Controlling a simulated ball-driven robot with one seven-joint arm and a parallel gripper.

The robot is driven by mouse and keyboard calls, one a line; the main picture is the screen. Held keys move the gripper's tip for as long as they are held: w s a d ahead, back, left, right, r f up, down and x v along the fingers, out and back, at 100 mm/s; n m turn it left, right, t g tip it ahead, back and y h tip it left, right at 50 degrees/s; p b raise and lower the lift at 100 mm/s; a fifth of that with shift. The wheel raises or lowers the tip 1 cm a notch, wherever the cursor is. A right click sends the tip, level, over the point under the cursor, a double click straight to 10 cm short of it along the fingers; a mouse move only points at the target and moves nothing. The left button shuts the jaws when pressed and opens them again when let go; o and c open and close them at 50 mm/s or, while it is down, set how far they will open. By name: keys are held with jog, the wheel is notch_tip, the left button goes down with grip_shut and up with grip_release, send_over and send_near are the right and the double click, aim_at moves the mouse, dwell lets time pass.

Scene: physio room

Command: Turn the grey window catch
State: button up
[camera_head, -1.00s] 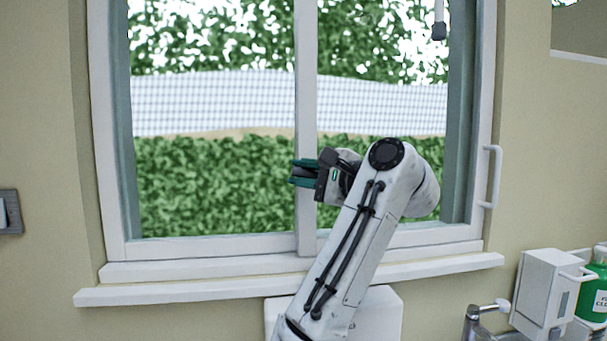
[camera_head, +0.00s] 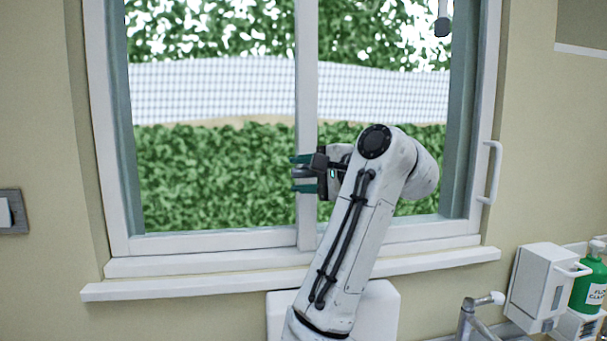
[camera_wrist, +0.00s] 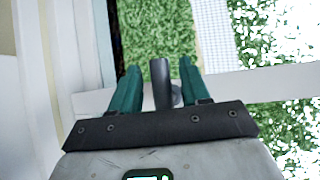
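The grey window catch (camera_wrist: 161,84) shows in the wrist view as a dark grey lever with a round base, on the white window bar. It stands between the two teal fingers of my gripper (camera_wrist: 160,82), with a visible gap on each side. My gripper (camera_head: 298,174) is open and level with the middle upright of the window (camera_head: 306,90) in the head view. The fingers are one above the other there. The catch is small and hard to make out between them in the head view.
A white sill (camera_head: 200,287) runs below the window. A white pull handle (camera_head: 493,172) is on the right frame. At the lower right are a white dispenser (camera_head: 538,287), a green bottle (camera_head: 590,280) and a tap (camera_head: 478,305). A switch plate (camera_head: 12,212) is at the left.

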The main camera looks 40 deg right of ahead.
jog(key=shift+s, duration=0.1)
jog(key=s+r+p, duration=0.1)
jog(key=s, duration=0.9)
jog(key=shift+s+d+r+p, duration=0.2)
jog(key=shift+d+r+p, duration=0.05)
jog(key=shift+r+p, duration=0.15)
jog(key=shift+f, duration=0.1)
dwell(0.4)
